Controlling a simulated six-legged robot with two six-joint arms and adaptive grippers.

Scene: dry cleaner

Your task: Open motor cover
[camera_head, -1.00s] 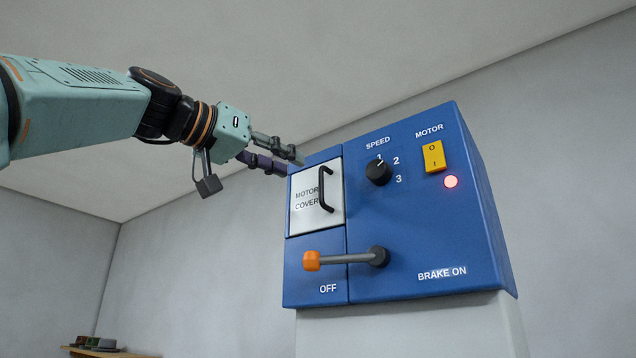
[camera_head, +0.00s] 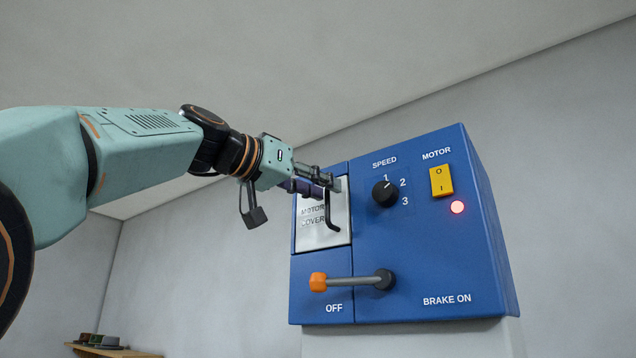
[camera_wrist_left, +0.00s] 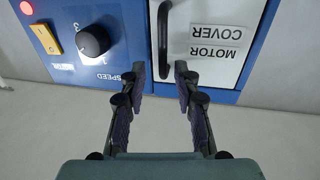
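The motor cover (camera_head: 312,236) is a light grey panel on the left of a blue control box (camera_head: 430,250), and it is shut. Its black vertical handle (camera_head: 334,221) is on the cover's right side. The wrist view shows the cover (camera_wrist_left: 217,40) and handle (camera_wrist_left: 163,40) upside down. My left gripper (camera_head: 330,184) is at the handle's upper end. In the wrist view its two fingers (camera_wrist_left: 160,84) are apart, one to each side of the handle's line, with nothing clearly gripped between them. My right gripper is in neither view.
Below the cover is a lever (camera_head: 352,282) with an orange end, beside OFF. To the right are a black speed knob (camera_head: 385,194), a yellow motor switch (camera_head: 441,181) and a lit red lamp (camera_head: 457,207). A shelf (camera_head: 112,351) stands at lower left.

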